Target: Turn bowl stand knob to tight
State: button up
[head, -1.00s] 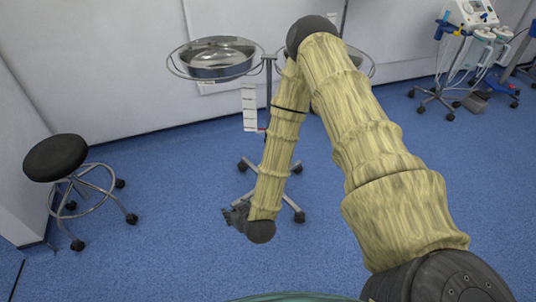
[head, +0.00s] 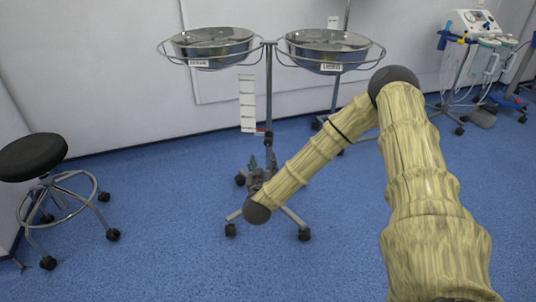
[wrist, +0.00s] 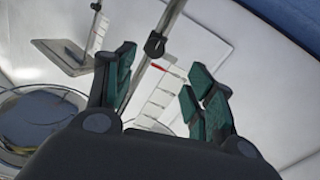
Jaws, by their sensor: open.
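The bowl stand (head: 269,95) has a thin upright pole, two steel bowls in rings and a wheeled base. A dark collar (wrist: 154,46) sits on its pole, with a small red piece (wrist: 157,66) beside it. The collar also shows small in the head view (head: 268,135); which part is the knob, and its setting, I cannot tell. My gripper (head: 260,163) is low in front of the pole, below the collar. In the wrist view my gripper (wrist: 160,68) has its green-padded fingers apart and empty, with the pole seen between them.
A white marked strip (head: 247,103) hangs left of the pole. A black stool (head: 33,157) is at left and a medical cart (head: 470,40) at back right. Blue floor is clear in front.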

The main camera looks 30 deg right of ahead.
aim_at(268, 143)
jog(key=shift+h, duration=0.3)
jog(key=b+x, duration=0.4)
jog(key=x, duration=0.6)
jog(key=shift+s+d+f, duration=0.15)
jog(key=shift+d+f, duration=0.05)
jog(key=shift+w+d+r+b, duration=0.15)
jog(key=shift+w+d+b, duration=0.25)
jog(key=shift+w, duration=0.1)
jog(key=c, duration=1)
